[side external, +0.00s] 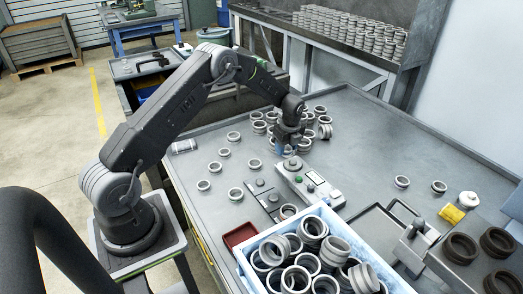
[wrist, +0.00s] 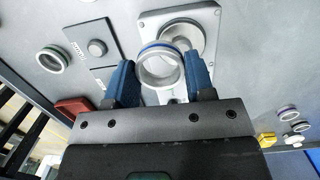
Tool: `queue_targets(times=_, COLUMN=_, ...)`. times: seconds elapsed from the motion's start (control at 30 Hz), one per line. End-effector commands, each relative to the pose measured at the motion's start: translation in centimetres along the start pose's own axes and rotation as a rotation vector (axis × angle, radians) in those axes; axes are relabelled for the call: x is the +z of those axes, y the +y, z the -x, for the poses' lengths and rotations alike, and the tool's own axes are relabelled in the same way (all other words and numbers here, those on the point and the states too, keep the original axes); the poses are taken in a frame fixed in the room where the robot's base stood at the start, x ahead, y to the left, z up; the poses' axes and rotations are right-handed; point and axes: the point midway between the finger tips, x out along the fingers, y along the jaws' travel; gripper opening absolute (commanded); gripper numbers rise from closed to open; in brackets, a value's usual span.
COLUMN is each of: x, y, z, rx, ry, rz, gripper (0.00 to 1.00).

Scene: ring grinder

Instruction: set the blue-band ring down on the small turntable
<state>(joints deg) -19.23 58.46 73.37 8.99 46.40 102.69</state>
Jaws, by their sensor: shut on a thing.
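The blue-band ring (wrist: 143,75) is pale grey with a blue band near its upper rim. My gripper (wrist: 161,66) is shut on it, with a blue finger on each side. The small turntable (wrist: 190,27) is a round metal disc on a light plate, and the ring covers its lower left part in the wrist view. In the side external view my gripper (side external: 287,149) is just above the turntable (side external: 292,164) at the far end of the grey machine. The held ring is hard to make out there, and I cannot tell how large the gap below it is.
A square plate with a round knob (wrist: 97,47) and a green-band ring (wrist: 52,58) lie left of the turntable in the wrist view. Several loose rings (side external: 236,193) stand around the machine. A blue crate of rings (side external: 243,262) and a red tray (side external: 240,235) are in front.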

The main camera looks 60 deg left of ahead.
Motion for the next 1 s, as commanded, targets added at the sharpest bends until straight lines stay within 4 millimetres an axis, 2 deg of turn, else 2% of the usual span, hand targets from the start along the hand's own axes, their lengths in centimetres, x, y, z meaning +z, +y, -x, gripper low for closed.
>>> queue_targets(times=0.1, x=-1.1, y=-1.7, z=0.2, rx=-0.002, ry=-0.001, rz=-0.005, gripper=0.24)
queue_targets(times=0.23, x=-1.6, y=-2.4, z=0.3, rx=-0.002, ry=-0.001, rz=-0.007, gripper=0.24)
queue_targets(times=0.43, x=-1.8, y=-2.5, z=-0.5, rx=-0.001, ry=-0.001, rz=-0.007, gripper=0.24)
queue_targets(times=1.0, x=-2.2, y=-2.5, z=-4.2, rx=-0.003, ry=-0.002, rz=-0.006, gripper=0.24)
